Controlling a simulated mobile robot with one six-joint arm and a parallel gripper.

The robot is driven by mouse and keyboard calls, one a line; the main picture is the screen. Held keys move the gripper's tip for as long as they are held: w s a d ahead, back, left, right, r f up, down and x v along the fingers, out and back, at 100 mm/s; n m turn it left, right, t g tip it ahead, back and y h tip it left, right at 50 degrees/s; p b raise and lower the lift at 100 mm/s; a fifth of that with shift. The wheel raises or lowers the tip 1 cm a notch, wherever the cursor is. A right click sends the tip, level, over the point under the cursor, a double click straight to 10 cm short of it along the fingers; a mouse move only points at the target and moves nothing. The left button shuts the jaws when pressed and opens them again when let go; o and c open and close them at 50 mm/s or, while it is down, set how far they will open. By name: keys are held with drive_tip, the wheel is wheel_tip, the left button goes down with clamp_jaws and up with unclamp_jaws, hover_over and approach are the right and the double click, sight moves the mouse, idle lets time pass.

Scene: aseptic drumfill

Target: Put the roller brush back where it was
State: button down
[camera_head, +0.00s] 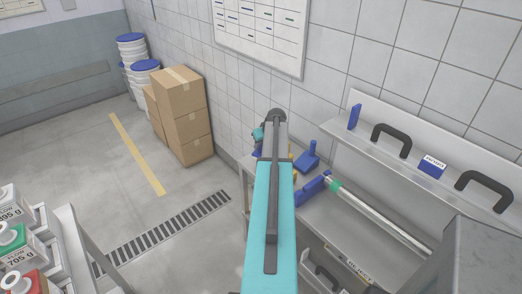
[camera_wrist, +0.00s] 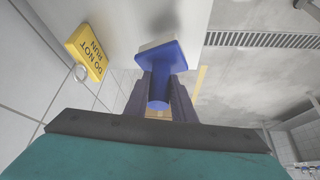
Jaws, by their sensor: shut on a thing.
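In the wrist view my gripper (camera_wrist: 160,100) is shut on the blue handle of the roller brush (camera_wrist: 168,56). The brush's blue head shows beyond the fingertips, with a pale strip along its far edge. In the head view my arm hides most of my gripper, and a bit of blue shows just left of the arm. I cannot tell from these views whether the brush touches the surface beneath it.
A blue block with an upright handle (camera_head: 308,158) and a steel tube with a green collar (camera_head: 385,222) lie on the bench to the right. A shelf (camera_head: 345,138) runs above. A yellow "DO NOT RUN" sign (camera_wrist: 86,50) is at left. Cardboard boxes (camera_head: 185,115) stand beyond.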

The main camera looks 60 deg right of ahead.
drive_tip(key=shift+f+p, duration=0.5)
drive_tip(key=shift+f, duration=1.15)
drive_tip(key=shift+f, duration=0.15)
drive_tip(key=c, duration=1.5)
unclamp_jaws()
drive_tip(key=shift+b+v, duration=1.55)
drive_tip(key=shift+v, duration=4.6)
